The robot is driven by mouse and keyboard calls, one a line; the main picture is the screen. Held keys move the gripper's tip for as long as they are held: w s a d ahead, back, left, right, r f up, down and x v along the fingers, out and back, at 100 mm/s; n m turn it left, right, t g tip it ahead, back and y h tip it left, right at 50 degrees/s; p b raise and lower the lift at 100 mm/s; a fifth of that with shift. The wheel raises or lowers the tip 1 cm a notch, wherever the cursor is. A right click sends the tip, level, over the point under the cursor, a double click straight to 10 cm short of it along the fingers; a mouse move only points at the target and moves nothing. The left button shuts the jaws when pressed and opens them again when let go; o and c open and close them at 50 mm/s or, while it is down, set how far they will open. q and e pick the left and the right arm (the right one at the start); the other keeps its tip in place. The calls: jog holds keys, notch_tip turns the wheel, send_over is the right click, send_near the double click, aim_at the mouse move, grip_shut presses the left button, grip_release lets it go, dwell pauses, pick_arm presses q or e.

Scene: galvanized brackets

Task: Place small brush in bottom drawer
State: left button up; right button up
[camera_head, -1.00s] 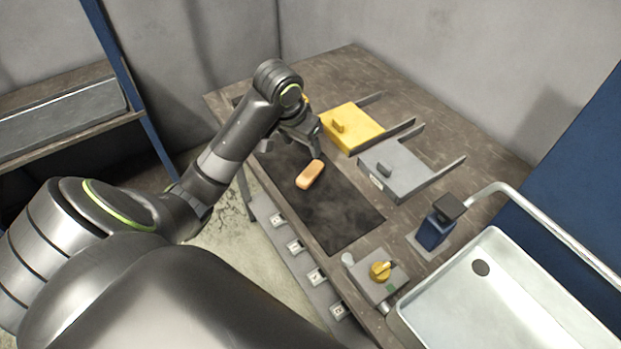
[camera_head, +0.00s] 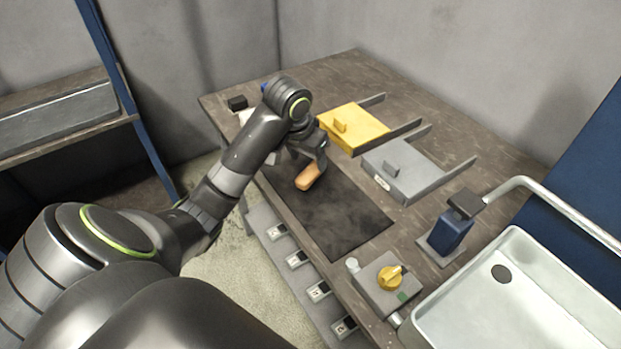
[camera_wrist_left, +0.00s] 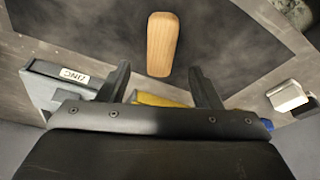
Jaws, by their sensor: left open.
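The small brush shows as a light wooden block (camera_head: 308,176) lying on the dark mat (camera_head: 345,222); it also shows in the left wrist view (camera_wrist_left: 162,44). No bristles can be made out. My left gripper (camera_head: 313,160) is open just behind the brush, partly covering its far end. In the left wrist view its two fingers (camera_wrist_left: 160,70) are spread apart, with the brush's near end between their tips in the picture; contact cannot be told. No drawer can be clearly identified as the bottom one. My right gripper is not in view.
A yellow box (camera_head: 352,127) and a grey box (camera_head: 405,168) with handles and side rails stand behind the mat. A blue dispenser (camera_head: 447,232), a yellow-knobbed unit (camera_head: 385,285) and a white sink (camera_head: 540,285) are at the right. A small black item (camera_head: 237,103) is at the left.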

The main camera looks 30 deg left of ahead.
aim_at(310, 172)
pick_arm(q)
jog(key=shift+s+b+x, duration=0.15)
jog(key=shift+b+x, duration=0.75)
jog(key=shift+b, duration=0.05)
jog(key=shift+s+b+x, duration=0.2)
jog(key=shift+b+x, duration=0.75)
jog(key=shift+x, duration=0.85)
jog(key=shift+r, duration=0.1)
jog(key=c, duration=1.1)
jog(key=shift+c, duration=0.2)
